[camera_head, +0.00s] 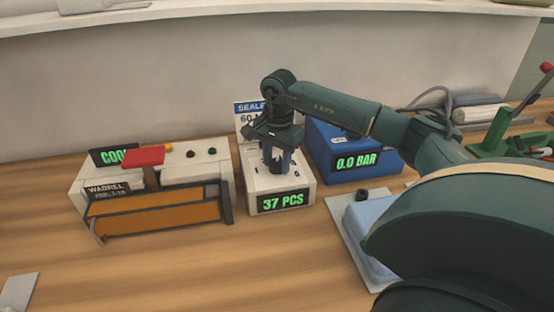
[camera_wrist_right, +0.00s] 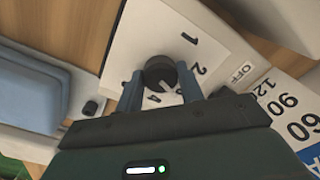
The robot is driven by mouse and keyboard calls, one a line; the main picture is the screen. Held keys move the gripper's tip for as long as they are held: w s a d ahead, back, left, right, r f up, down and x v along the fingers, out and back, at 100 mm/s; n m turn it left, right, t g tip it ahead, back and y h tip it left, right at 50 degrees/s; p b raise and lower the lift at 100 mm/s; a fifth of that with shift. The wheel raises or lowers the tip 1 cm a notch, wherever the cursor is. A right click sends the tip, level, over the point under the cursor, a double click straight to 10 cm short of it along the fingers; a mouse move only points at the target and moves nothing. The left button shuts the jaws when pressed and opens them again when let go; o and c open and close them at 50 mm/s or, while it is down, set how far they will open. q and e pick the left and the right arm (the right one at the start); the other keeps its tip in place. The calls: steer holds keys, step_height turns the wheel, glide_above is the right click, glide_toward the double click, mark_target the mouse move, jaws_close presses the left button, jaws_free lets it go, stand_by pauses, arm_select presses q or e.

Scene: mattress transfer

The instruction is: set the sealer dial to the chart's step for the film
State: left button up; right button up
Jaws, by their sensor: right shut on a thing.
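My right gripper (camera_head: 275,162) reaches down onto the white box with the "37 PCS" display (camera_head: 282,202). In the right wrist view its fingers (camera_wrist_right: 160,88) are shut on a round black dial (camera_wrist_right: 159,70) on the box's white top. Printed numbers, 1 and 2 among them, stand around the dial; its pointer setting cannot be made out. The chart (camera_head: 247,108), headed "SEALE…" with a 60 line, stands behind the box, partly hidden by my arm. My left gripper is not in view.
On the left is the "WADREL" sealer (camera_head: 110,189) with a red handle (camera_head: 143,156), two small black knobs and a "COOL" display. A blue box (camera_head: 335,140) reads "0.0 BAR". A light blue pad-like thing (camera_head: 367,232) lies at right.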

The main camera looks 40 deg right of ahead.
mark_target(278, 162)
steer(key=o, duration=1)
step_height(278, 162, up, 13)
steer(key=shift+s+r, duration=0.15)
stand_by(0.4)
